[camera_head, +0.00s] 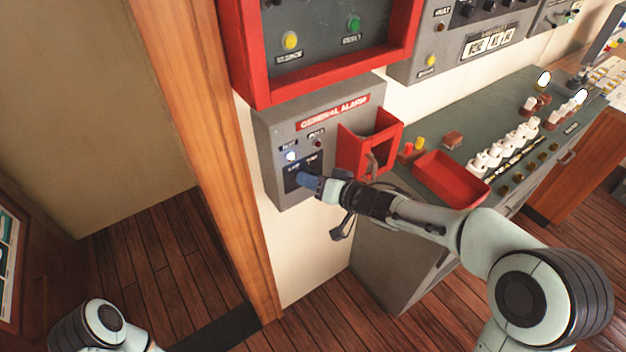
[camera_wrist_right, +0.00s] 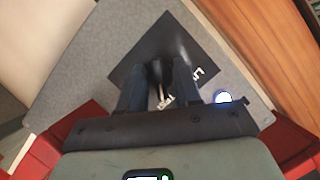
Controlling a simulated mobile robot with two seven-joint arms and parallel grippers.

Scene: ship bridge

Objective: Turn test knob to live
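The grey general alarm box (camera_head: 285,137) hangs on the wall below a red-framed panel. My right gripper (camera_head: 303,182) is at the dark square plate on its lower face, and its fingers cover the knob area in the head view. In the right wrist view the two dark fingers (camera_wrist_right: 159,82) stand a small gap apart over the black plate (camera_wrist_right: 178,42). The dark test knob (camera_wrist_right: 157,70) sits between the fingertips and seems to fill the gap. White lettering shows beside the right finger, partly hidden. The knob's pointing direction cannot be read. My left gripper is out of view.
A lit white lamp (camera_head: 290,156) is just above the plate. A red open holder (camera_head: 352,150) juts out right of it, close to my right wrist. A console (camera_head: 480,115) with a red tray (camera_head: 450,178) stands to the right. A wooden post (camera_head: 205,150) is left.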

